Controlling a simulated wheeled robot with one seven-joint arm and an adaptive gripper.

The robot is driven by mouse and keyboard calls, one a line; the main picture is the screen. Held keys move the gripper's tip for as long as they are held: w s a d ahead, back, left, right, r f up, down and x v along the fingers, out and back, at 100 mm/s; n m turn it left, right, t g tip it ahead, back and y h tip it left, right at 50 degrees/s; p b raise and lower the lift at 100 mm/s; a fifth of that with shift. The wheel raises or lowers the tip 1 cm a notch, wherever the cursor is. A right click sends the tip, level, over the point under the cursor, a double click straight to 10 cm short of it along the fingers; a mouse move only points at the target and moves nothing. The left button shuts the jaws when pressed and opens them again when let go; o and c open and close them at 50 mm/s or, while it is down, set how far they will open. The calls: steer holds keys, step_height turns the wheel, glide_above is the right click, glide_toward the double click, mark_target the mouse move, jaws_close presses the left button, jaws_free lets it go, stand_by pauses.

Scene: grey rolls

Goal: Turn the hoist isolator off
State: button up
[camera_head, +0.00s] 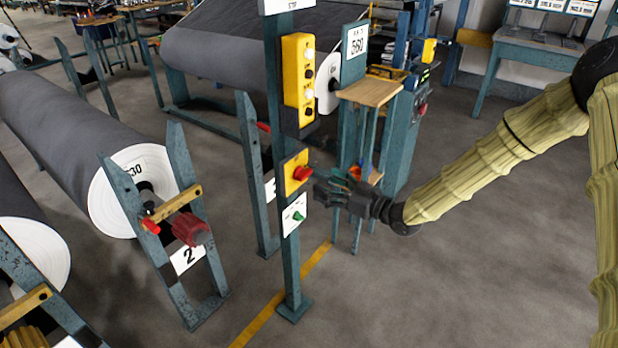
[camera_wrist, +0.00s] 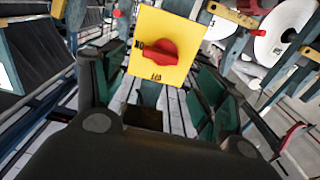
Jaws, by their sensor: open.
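The hoist isolator is a yellow plate (camera_head: 290,184) with a red rotary knob (camera_head: 303,173) on a blue-green post. In the wrist view the yellow plate (camera_wrist: 186,28) fills the upper middle. Its red knob (camera_wrist: 160,54) lies roughly sideways there, its left end at a dark label that seems to read ON. A second, smaller label sits at the plate's lower edge. My gripper (camera_head: 322,184) is just right of the knob in the head view. In the wrist view its open fingers (camera_wrist: 155,92) stand apart below the plate, with nothing between them. I cannot tell whether they touch the knob.
A white plate with a green knob (camera_head: 298,216) sits below the isolator. A yellow button box (camera_head: 298,80) is above it on the same post (camera_head: 285,255). A wooden-topped stand (camera_head: 370,92) is close behind my gripper. Grey rolls (camera_head: 75,150) lie left. Floor at lower right is clear.

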mark_target(308, 175)
steer(key=x, duration=0.6)
steer(key=shift+w+a, duration=0.2)
steer(key=shift+a, duration=0.1)
steer(key=c, duration=1)
